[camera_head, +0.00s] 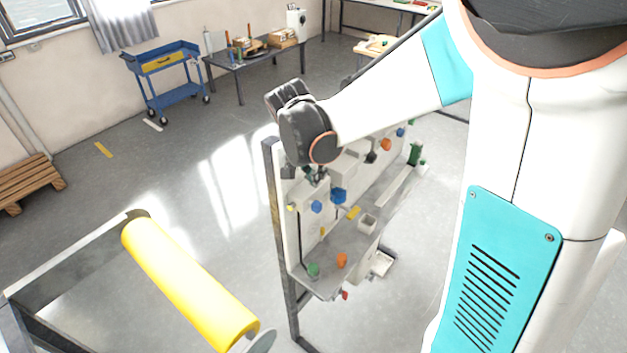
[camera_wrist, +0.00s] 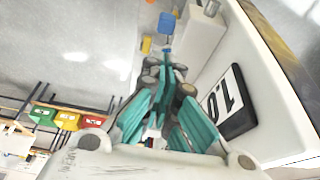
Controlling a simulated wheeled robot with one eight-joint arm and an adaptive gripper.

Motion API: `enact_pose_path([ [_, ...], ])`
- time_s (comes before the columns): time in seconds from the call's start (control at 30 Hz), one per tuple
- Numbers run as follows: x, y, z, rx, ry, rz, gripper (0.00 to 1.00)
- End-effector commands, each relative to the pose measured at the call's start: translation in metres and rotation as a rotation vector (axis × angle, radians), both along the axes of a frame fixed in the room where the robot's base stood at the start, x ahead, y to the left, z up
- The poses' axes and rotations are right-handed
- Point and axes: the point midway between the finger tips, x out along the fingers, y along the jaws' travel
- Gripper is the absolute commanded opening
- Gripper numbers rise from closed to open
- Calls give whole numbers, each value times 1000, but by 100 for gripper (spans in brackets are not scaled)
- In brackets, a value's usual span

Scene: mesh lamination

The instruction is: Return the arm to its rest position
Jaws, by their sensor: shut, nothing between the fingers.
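My arm reaches from the right side of the head view over a standing panel (camera_head: 290,222) that carries several coloured knobs and fittings. My gripper (camera_head: 316,177) points down close to the panel's upper part and is partly hidden by my wrist. In the wrist view my gripper (camera_wrist: 166,68) has teal fingers drawn together at the tips, with nothing seen between them. A blue knob (camera_wrist: 167,22) shows just beyond the fingertips. I cannot tell whether the fingers touch the panel.
A yellow roller (camera_head: 187,283) on a metal frame stands at the front left. A blue cart (camera_head: 165,75) and a table (camera_head: 262,57) with items stand at the back. A pallet (camera_head: 28,183) lies at the left. Open floor lies between. A "1.0" label (camera_wrist: 228,103) shows beside my fingers.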

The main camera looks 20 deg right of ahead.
Motion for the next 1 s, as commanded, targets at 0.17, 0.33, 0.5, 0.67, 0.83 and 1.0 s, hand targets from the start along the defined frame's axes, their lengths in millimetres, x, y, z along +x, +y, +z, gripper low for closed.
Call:
enact_pose_path([
  [0.17,0,-1,2,-1,-1,0,0],
  [0.33,1,-1,2,-1,-1,0,0],
  [0.5,1,-1,2,-1,-1,0,0],
  [0.67,-5,-1,-5,4,-4,30,0],
  [0.83,-25,2,-24,15,-19,149,0],
  [1.0,-52,7,-47,20,-44,305,0],
])
